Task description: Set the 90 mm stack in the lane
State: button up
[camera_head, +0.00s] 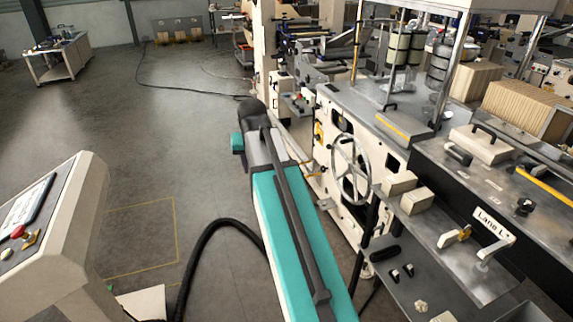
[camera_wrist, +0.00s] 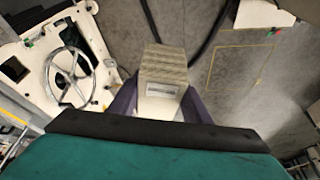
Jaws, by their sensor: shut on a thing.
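In the wrist view a beige, layered stack (camera_wrist: 165,62) with a small printed label on its near face sits between the two dark purple fingers of my gripper (camera_wrist: 160,98). The gripper is shut on it and holds it above the grey floor. In the head view my teal arm reaches up the middle, and neither the gripper nor the stack can be made out there. A white sign reading "Lane L" (camera_head: 492,222) stands on the metal deck at the right. The lane itself cannot be clearly told.
The machine's cream side with a handwheel (camera_head: 351,170) stands just right of my arm; the handwheel also shows in the wrist view (camera_wrist: 75,78). A control console (camera_head: 62,225) is at the lower left. Brown stacks (camera_head: 525,105) stand at the right. The floor at left is open.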

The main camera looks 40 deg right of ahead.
jog(key=w+a+r+n+y, duration=0.1)
jog(key=a+n, duration=0.2)
jog(key=a, duration=0.8)
jog(key=w+a+r+n+y, duration=0.1)
jog(key=a+n, duration=0.1)
jog(key=a, duration=0.9)
jog(key=shift+a+r+n+t+b, duration=0.25)
jog(key=shift+a+n+t+b, duration=0.05)
jog(key=shift+a+n+b, duration=0.1)
